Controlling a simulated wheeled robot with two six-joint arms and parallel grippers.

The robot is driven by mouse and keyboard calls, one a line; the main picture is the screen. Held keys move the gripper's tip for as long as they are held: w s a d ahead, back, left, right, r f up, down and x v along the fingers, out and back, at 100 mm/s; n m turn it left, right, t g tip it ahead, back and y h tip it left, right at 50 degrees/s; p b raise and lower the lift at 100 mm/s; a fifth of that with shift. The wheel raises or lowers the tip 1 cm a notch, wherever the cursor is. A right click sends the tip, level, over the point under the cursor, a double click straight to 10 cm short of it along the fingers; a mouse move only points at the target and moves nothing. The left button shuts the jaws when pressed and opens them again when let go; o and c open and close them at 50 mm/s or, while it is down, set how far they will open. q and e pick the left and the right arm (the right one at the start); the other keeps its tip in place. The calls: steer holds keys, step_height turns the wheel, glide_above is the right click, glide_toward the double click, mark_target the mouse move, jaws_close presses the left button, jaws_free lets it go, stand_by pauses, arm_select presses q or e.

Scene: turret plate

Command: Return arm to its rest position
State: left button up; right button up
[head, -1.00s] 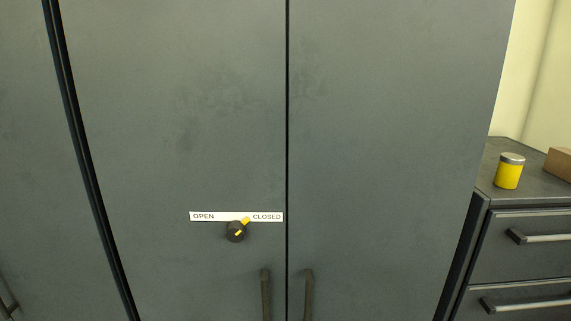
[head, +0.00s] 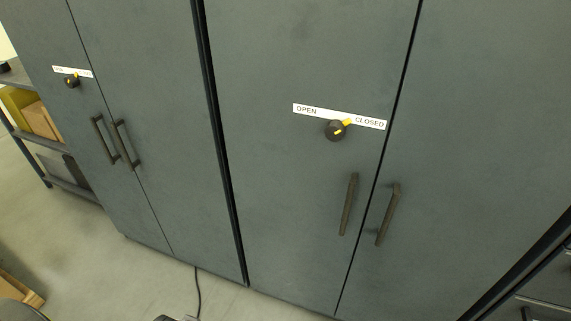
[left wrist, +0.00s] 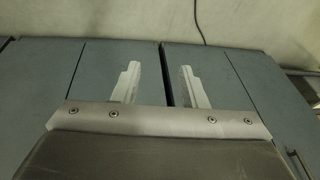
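My left gripper (left wrist: 158,85) shows only in the left wrist view. Its two pale fingers are apart with nothing between them, in front of grey-blue panels. No gripper can be made out in the head view, and my right gripper is in neither view. In the head view, a dark round knob (head: 336,131) sits on a grey cabinet (head: 290,60) under a white OPEN/CLOSED label (head: 305,111). Its yellow pointer is turned toward CLOSED.
A second cabinet stands at the left with its own knob (head: 72,81) and handles (head: 105,140). A shelf (head: 50,145) with boxes is at the far left. A black cable (head: 198,290) lies on the floor (head: 110,270). Dark handles (head: 388,214) stick out from the near doors.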

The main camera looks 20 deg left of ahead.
arm_select(q)
step_height(320, 180, down, 10)
steer(key=s, duration=0.1)
steer(key=s+f+g, duration=0.2)
steer(key=s+f, duration=1.4)
steer(key=f, duration=0.4)
steer(key=shift+s+d+h, duration=0.15)
steer(key=shift+d+h, duration=0.15)
steer(key=shift+d, duration=0.1)
